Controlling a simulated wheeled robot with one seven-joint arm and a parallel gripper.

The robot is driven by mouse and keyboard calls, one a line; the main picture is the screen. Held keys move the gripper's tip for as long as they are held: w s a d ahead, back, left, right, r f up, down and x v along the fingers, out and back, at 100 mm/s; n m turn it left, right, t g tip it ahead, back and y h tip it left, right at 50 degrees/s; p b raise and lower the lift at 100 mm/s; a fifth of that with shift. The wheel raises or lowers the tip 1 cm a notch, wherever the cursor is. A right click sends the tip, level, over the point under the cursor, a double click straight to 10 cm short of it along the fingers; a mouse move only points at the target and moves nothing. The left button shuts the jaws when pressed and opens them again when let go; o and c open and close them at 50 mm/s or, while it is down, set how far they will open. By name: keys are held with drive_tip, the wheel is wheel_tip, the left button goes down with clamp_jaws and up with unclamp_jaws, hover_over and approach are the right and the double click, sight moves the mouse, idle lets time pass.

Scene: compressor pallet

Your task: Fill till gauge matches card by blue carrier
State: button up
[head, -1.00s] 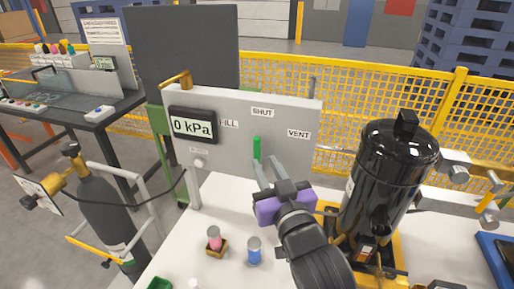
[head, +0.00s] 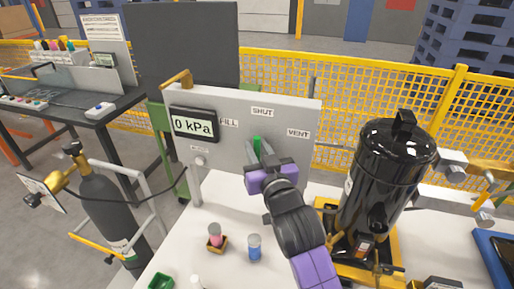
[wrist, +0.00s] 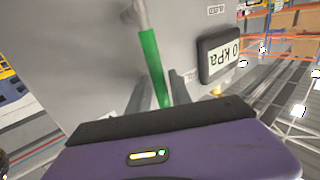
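The gauge (head: 193,125) on the grey panel (head: 235,165) reads 0 kPa; it also shows upside down in the wrist view (wrist: 219,55). A green-handled lever (head: 257,143) points at SHUT, between the FILL label (head: 229,122) on the left and the VENT label (head: 298,133) on the right. My gripper (head: 261,150) is at this lever. In the wrist view the green handle (wrist: 153,68) lies between my two spread fingers (wrist: 160,95), with gaps visible beside it. A blue-bodied small cylinder (head: 254,248) stands on the white table. I cannot read a target value on any card.
A pink-topped cylinder (head: 215,234) stands in a small holder on the table. A black compressor (head: 386,180) stands on a yellow base at right. A blue tray (head: 497,262) is at the right edge. A dark gas cylinder (head: 108,205) stands left. A printed sheet (head: 104,28) is behind.

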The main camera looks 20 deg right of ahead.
clamp_jaws()
idle(1.3)
